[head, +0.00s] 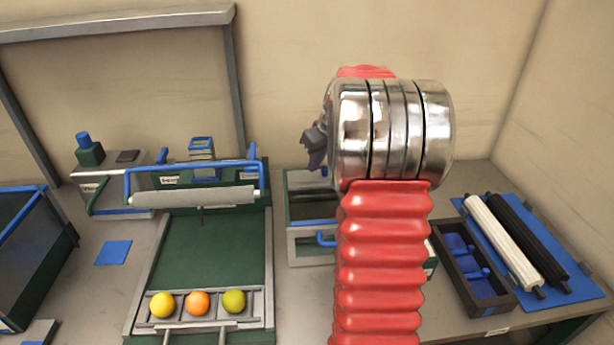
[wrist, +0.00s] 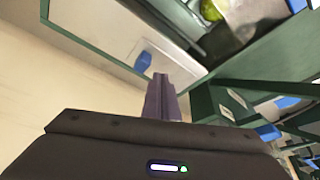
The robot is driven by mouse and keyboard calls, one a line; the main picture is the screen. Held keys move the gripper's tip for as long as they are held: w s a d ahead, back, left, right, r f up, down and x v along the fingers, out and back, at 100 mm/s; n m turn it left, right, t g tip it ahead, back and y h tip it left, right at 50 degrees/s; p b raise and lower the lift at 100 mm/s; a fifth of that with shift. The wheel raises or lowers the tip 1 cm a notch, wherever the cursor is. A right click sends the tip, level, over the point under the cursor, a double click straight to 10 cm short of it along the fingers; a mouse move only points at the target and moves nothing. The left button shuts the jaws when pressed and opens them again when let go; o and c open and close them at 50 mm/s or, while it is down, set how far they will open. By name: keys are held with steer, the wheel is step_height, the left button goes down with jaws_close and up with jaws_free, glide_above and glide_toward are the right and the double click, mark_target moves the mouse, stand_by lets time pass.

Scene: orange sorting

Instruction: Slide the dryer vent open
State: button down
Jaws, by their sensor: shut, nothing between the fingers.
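My gripper (head: 315,145) is raised at the back of the bench, left of my metal wrist joint. In the wrist view its fingers (wrist: 160,98) are together with nothing between them. Ahead of them is a pale panel with a blue knob (wrist: 143,60), framed in green; I cannot tell whether it is the dryer vent. The fingertips look close to this panel, but contact is unclear. In the head view a green and grey box with a blue handle (head: 325,240) stands partly hidden behind my red arm. No part is clearly recognisable as the vent.
A green tray (head: 263,250) holds a yellow, an orange and a green fruit in front, under a roller with a blue frame (head: 195,196). A dark bin (head: 470,262) and two rollers on a blue mat (head: 590,284) lie right. A blue-rimmed crate (head: 52,245) stands left.

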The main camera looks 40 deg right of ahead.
steer(key=shift+f, duration=0.65)
steer(key=shift+f, duration=0.3)
steer(key=shift+s+d+f, duration=0.1)
steer(key=shift+s+f, duration=0.1)
steer(key=shift+f, duration=0.05)
steer(key=shift+s+d, duration=1.05)
steer(key=shift+d, duration=0.4)
steer(key=shift+s+d, duration=1)
steer(key=shift+d, duration=0.5)
steer(key=shift+s+d, duration=1.05)
steer(key=shift+d, duration=0.4)
step_height(320, 180, up, 8)
steer(key=shift+w+a+f, duration=0.25)
steer(key=shift+w+a, duration=0.05)
steer(key=shift+w, duration=0.15)
